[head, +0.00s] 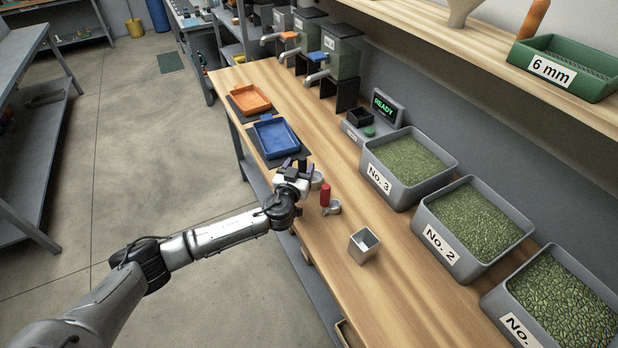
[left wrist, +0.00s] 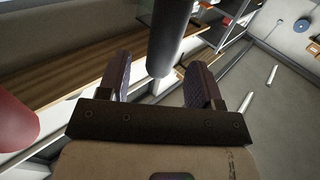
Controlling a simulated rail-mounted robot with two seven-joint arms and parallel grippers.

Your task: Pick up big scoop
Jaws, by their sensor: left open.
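My left gripper (head: 296,167) is open beside the front edge of the wooden bench. In the left wrist view its two dark fingers (left wrist: 160,82) stand apart, with a dark cylindrical handle (left wrist: 166,38) showing between them, not clamped. A grey scoop cup (head: 317,180) shows just right of the gripper in the head view; the gripper hides most of that scoop. I cannot tell which scoop is bigger. My right gripper is out of view.
A square metal cup (head: 364,245) stands on the bench (head: 340,277). Blue (head: 275,138) and orange trays (head: 250,99) lie farther back. Bean bins, including No. 3 (head: 392,191) and No. 2 (head: 448,256), line the right side. A small "READY" display (head: 386,108) stands behind.

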